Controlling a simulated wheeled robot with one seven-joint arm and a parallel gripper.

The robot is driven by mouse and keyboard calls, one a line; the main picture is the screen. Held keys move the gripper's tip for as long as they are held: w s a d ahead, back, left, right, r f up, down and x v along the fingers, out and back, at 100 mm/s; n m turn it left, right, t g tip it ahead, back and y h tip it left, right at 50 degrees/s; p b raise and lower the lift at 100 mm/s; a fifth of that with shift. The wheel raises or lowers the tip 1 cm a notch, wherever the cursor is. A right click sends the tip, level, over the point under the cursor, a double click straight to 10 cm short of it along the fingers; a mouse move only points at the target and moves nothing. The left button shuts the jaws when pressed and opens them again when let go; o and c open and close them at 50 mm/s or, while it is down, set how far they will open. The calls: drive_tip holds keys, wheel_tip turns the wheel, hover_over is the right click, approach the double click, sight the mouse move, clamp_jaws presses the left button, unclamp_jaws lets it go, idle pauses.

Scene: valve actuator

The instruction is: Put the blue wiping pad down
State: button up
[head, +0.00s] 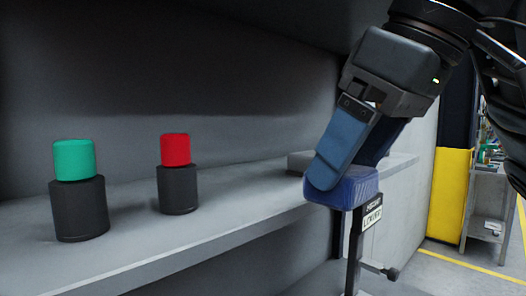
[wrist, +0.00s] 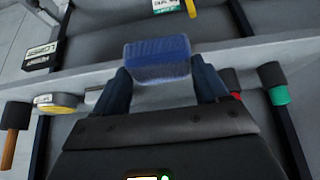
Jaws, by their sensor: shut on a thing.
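The blue wiping pad (head: 343,188) is a small block at the tips of my gripper (head: 342,172) in the head view. My gripper points down and is shut on the pad, with its blue fingers on either side. In the head view the pad shows near the front edge of the grey shelf (head: 240,218), toward its right end. The pad also shows in the wrist view (wrist: 157,60) between the two fingers. I cannot tell whether the pad touches the shelf.
A green-topped black cylinder (head: 77,190) and a red-topped black cylinder (head: 176,173) stand on the shelf at left. A flat grey block (head: 299,162) lies behind the pad. A labelled post (head: 368,220) stands below. A yellow panel (head: 450,195) is at right.

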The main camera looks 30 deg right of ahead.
drive_tip(key=w, duration=0.4)
drive_tip(key=w+a+p, duration=0.1)
drive_tip(key=w, duration=0.3)
drive_tip(key=w+a, duration=0.1)
drive_tip(key=w, duration=0.3)
drive_tip(key=shift+w+a+p, duration=0.1)
drive_tip(key=shift+a+p, duration=0.1)
drive_tip(key=shift+p, duration=0.1)
drive_tip(key=shift+w+f+p, duration=0.15)
drive_tip(key=shift+w+p, duration=0.1)
drive_tip(key=shift+p, duration=0.1)
drive_tip(key=shift+f, duration=0.5)
drive_tip(key=o, duration=1.1)
drive_tip(key=shift+f, duration=0.15)
drive_tip(key=shift+s+f+b, duration=0.1)
drive_tip(key=shift+f+b, duration=0.05)
drive_tip(key=shift+b, duration=0.15)
drive_tip(key=s, duration=0.4)
drive_tip(key=s+d+r+b, duration=0.1)
drive_tip(key=s, duration=0.3)
drive_tip(key=s+d, duration=0.1)
drive_tip(key=s, duration=0.3)
drive_tip(key=shift+s+d+r+b, duration=0.15)
drive_tip(key=shift+d+b, duration=0.05)
drive_tip(key=shift+b, duration=0.2)
